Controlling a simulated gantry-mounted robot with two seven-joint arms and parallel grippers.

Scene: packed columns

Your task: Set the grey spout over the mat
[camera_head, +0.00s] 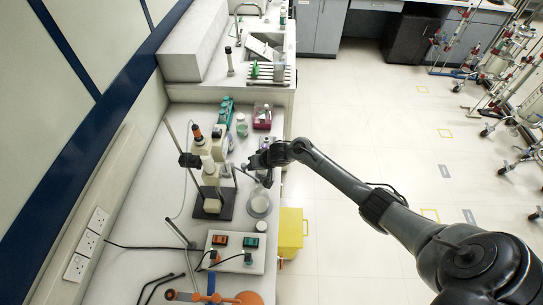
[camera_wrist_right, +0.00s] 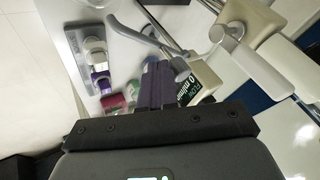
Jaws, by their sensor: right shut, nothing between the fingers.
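A grey curved spout (camera_wrist_right: 150,36) reaches across the wrist view, just beyond my right fingertips. In the head view, a thin part that may be the spout (camera_head: 246,175) sticks out from the white column apparatus (camera_head: 210,168) on the bench. My right gripper (camera_head: 258,164) is beside the apparatus, over the bench edge; its dark fingers (camera_wrist_right: 156,85) are shut and empty. I cannot tell whether they touch the spout. A dark flat plate (camera_head: 226,208) lies under the apparatus; I cannot make out a separate mat for certain. My left gripper is out of view.
A round pale dish (camera_head: 260,204) stands near the bench's right edge. A control box (camera_head: 236,251) with lit displays is nearer the front. A yellow bin (camera_head: 291,233) is on the floor beside the bench.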

